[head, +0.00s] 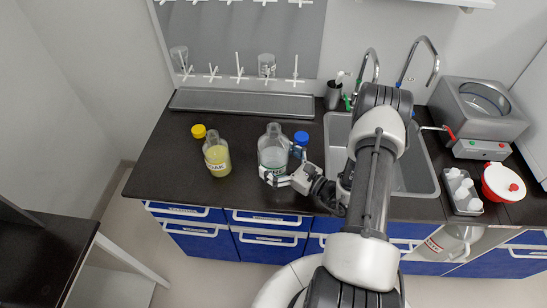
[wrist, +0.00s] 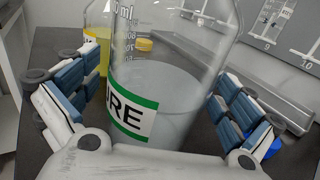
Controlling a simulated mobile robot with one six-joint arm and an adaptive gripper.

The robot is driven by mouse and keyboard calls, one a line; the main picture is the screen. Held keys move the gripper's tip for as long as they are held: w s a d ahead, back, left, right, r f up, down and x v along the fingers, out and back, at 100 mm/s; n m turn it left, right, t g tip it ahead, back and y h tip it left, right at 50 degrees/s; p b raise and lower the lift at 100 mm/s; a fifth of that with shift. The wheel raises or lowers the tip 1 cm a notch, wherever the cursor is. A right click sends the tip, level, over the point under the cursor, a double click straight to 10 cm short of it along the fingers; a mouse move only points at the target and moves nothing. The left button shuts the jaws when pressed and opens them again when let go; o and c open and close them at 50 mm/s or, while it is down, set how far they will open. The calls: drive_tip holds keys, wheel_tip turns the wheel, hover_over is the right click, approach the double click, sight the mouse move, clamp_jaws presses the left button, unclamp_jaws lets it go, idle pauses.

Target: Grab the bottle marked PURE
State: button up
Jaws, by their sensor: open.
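The bottle marked PURE (head: 273,152) is clear glass with a green-edged label and stands upright on the dark counter. It fills the middle of the wrist view (wrist: 165,85), where the label's letters "URE" show. My gripper (head: 275,178) is at the bottle from the right front in the head view. In the wrist view its two padded fingers (wrist: 152,105) are spread, one on each side of the bottle. Whether a pad touches the glass I cannot tell.
A bottle of yellow liquid (head: 217,158) stands left of the PURE bottle, with a yellow cap (head: 198,131) behind it. A blue cap (head: 301,138) lies close on the right. A sink (head: 420,178) is further right. The counter's left side is clear.

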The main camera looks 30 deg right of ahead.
drive_tip(key=shift+w+a, duration=0.15)
drive_tip(key=shift+w, duration=0.25)
drive_tip(key=c, duration=2)
drive_tip(key=shift+r, duration=0.1)
drive_tip(key=shift+c, duration=0.2)
